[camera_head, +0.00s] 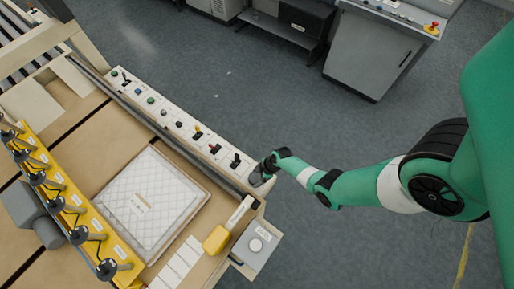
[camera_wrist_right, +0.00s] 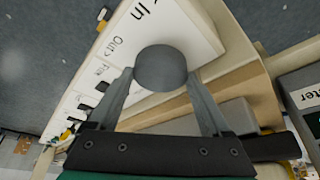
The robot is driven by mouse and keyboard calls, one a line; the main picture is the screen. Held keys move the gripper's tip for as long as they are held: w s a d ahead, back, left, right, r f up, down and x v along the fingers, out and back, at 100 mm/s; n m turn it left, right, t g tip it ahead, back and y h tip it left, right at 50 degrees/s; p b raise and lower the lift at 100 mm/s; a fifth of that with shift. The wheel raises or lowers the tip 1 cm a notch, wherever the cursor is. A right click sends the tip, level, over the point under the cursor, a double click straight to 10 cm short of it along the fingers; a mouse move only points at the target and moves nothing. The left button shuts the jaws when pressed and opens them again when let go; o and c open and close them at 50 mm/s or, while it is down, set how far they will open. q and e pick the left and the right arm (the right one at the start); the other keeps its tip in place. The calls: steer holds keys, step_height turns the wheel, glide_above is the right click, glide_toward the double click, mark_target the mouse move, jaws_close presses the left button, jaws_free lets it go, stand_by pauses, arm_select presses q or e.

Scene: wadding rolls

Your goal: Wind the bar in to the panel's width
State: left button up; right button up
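The white quilted panel (camera_head: 150,200) lies flat on the tan machine bed. A yellow bar (camera_head: 72,207) carrying several black knobs runs diagonally along the panel's left side, with a gap between them at the far end. My right gripper (camera_head: 262,172) is at the near end of the control strip. In the right wrist view, its fingers (camera_wrist_right: 160,76) stand on either side of a dark grey round knob (camera_wrist_right: 161,66), beside the labels "In" and "Out". They look apart from it by a sliver; I cannot tell whether they touch. My left gripper is not in view.
The white control strip (camera_head: 170,118) carries several buttons and black levers. A yellow piece (camera_head: 217,240) and a grey box with a round button (camera_head: 256,245) stand at the bed's near corner. Grey cabinets (camera_head: 372,55) stand at the back. The floor between is clear.

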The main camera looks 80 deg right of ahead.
steer(key=c, duration=0.5)
steer(key=shift+m, duration=0.4)
steer(key=m+h, duration=0.1)
steer(key=m+p, duration=0.1)
steer(key=m, duration=0.1)
steer(key=shift+a+m+h, duration=0.2)
steer(key=shift+m+h, duration=0.1)
steer(key=shift+h, duration=0.1)
steer(key=m+h, duration=0.1)
steer(key=m, duration=0.2)
steer(key=shift+a+m, duration=0.1)
steer(key=shift+m, duration=0.2)
steer(key=shift+m+h, duration=0.5)
steer(key=shift+m, duration=0.4)
steer(key=m+g+b, duration=0.1)
steer(key=m, duration=0.1)
steer(key=shift+w+f+m+h, duration=0.1)
steer(key=shift+m+h, duration=0.2)
steer(key=shift+h, duration=0.1)
steer(key=shift+a+m+g+h+b, duration=0.1)
steer(key=shift+m+g+h+b, duration=0.2)
steer(key=shift+m, duration=0.8)
steer(key=shift+m+g+h+b, duration=0.1)
steer(key=shift+m+g+b, duration=0.3)
steer(key=shift+m, duration=0.7)
